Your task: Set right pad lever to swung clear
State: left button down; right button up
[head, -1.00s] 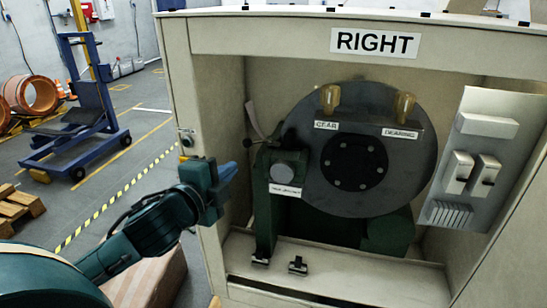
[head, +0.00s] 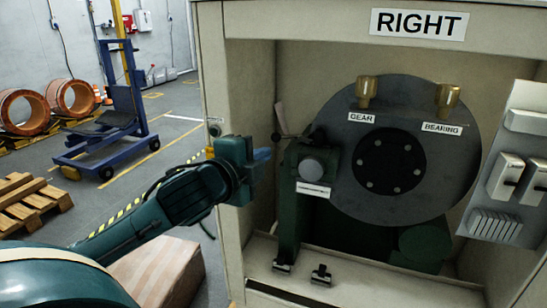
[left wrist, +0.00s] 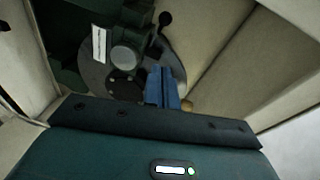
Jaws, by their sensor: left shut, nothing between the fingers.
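The pad lever (head: 281,118) is a thin handle with a pale grip, pointing up at the left of the green bracket with the grey round cap (head: 310,166). In the left wrist view the lever (left wrist: 164,22) shows as a dark knob on a short rod, beyond the cap (left wrist: 124,58). My left gripper (head: 262,154) is at the cabinet's left opening, short of the lever and bracket and apart from them. Its blue fingers (left wrist: 162,88) are closed together and empty. My right gripper is not in view.
The cabinet's left wall (head: 215,90) edge is close to my left wrist. A grey switch panel (head: 518,170) is at right. A box (head: 165,270) stands below my left arm.

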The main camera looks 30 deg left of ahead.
pick_arm(q)
send_near(280, 137)
jog(key=w+d, duration=0.3)
jog(key=w, duration=0.1)
jog(key=a, duration=0.1)
jog(key=w+a, duration=0.2)
jog(key=shift+a+f, duration=0.15)
jog(key=shift+f, duration=0.25)
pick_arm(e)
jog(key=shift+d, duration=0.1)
pick_arm(q)
jog(key=shift+a+p, duration=0.2)
jog(key=shift+p, duration=0.25)
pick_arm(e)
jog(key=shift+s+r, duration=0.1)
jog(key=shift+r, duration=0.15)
